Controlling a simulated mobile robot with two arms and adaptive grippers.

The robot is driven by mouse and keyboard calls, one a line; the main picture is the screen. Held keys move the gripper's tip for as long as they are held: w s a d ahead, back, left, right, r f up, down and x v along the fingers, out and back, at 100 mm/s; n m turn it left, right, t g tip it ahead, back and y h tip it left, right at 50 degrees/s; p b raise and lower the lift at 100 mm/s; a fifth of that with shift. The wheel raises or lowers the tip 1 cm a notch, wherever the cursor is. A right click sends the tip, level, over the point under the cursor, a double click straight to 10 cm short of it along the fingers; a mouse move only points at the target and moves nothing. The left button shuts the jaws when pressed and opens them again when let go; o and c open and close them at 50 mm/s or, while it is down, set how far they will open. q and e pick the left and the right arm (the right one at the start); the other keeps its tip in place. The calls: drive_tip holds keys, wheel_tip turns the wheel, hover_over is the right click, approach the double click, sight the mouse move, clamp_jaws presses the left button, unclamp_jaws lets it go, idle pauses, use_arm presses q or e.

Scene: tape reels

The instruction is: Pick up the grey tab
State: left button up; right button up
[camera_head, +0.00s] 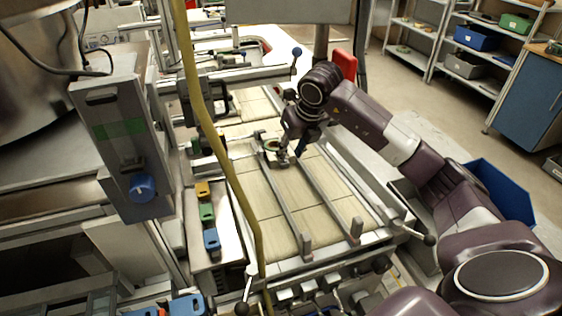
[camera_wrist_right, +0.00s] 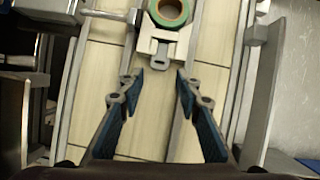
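The grey tab (camera_wrist_right: 160,63) is a small light piece with a hole, sticking out from the near side of a pale carrier (camera_wrist_right: 158,42) in the right wrist view. A green-rimmed tape reel (camera_wrist_right: 168,12) sits on that carrier, cut off by the top edge. My right gripper (camera_wrist_right: 160,84) is open and empty. Its two blue-padded fingers point toward the tab from just short of it, one to each side. In the head view, my right gripper (camera_head: 288,155) is over the conveyor by the green reel (camera_head: 271,145) and largely hides the tab. My left gripper is not in view.
Metal guide rails (camera_head: 323,196) run along the tiled conveyor (camera_head: 258,198) on both sides of the carrier. A yellow hose (camera_head: 216,135) hangs in front on the left. A blue bin (camera_head: 500,190) stands at the right. The near conveyor surface is clear.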

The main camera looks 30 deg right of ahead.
sight(285, 163)
drive_tip(key=shift+w+f+p, duration=0.1)
drive_tip(key=shift+f+p, duration=0.2)
drive_tip(key=p+x, duration=0.1)
drive_tip(key=x, duration=0.2)
drive_tip(key=shift+w+f, duration=0.2)
drive_tip(key=shift+f, duration=0.05)
drive_tip(key=shift+f+p, duration=0.3)
drive_tip(key=shift+w, duration=0.1)
drive_tip(key=c, duration=0.5)
